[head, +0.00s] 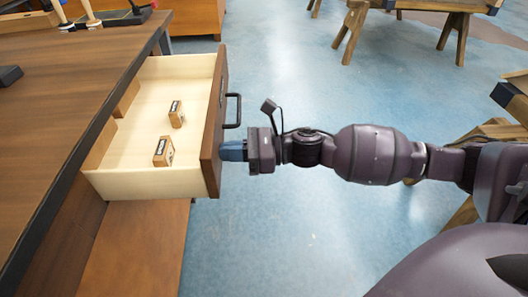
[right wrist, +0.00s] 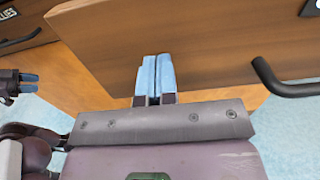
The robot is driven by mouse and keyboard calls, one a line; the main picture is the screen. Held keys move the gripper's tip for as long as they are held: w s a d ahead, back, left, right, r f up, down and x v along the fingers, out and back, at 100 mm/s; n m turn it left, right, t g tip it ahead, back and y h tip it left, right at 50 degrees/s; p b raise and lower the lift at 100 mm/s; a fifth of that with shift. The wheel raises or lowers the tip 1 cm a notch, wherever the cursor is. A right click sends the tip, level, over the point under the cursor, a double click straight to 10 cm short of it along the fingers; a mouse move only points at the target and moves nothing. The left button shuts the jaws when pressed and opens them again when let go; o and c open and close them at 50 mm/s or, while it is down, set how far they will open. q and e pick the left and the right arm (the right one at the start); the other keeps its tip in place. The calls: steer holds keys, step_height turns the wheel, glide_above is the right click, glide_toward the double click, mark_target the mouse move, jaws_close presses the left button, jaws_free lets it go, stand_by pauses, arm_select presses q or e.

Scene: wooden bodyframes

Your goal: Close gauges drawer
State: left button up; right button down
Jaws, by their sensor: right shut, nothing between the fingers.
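The drawer (head: 150,180) stands open, pulled out from under the brown tabletop. Its pale inside holds two small wooden blocks with dark labels, one nearer (head: 163,152) and one farther (head: 176,114). Its brown front has a black bar handle (head: 234,110), which also shows in the right wrist view (right wrist: 285,88). My right gripper (head: 224,151) is shut and empty, its blue fingertips (right wrist: 155,60) at the near part of the drawer front, beside the handle. Whether they touch is unclear. A gripper with blue fingers, seemingly my left (right wrist: 28,83), shows at the left edge of the right wrist view.
The brown tabletop (head: 60,90) has a dark edge and holds a small dark object (head: 9,76) and other items at the back. A wooden surface (head: 135,245) lies below the drawer. Blue floor (head: 285,70) is open to the right, with wooden trestles (head: 450,30) beyond.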

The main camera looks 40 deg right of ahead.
mark_target(121, 155)
steer(key=x, duration=1)
steer(key=shift+r, duration=0.2)
steer(key=x, duration=0.6)
steer(key=p+x, duration=0.1)
steer(key=x, duration=0.5)
steer(key=shift+w+a+f, duration=0.1)
steer(key=shift+w+f, duration=0.05)
steer(key=shift+f, duration=0.1)
steer(key=shift+w+a, duration=0.3)
steer(key=shift+a, duration=0.15)
arm_select(q)
steer(key=shift+s+a+r, duration=0.1)
steer(key=shift+s+a, duration=0.1)
arm_select(e)
steer(key=shift+r, duration=0.1)
steer(key=shift+w+r, duration=0.1)
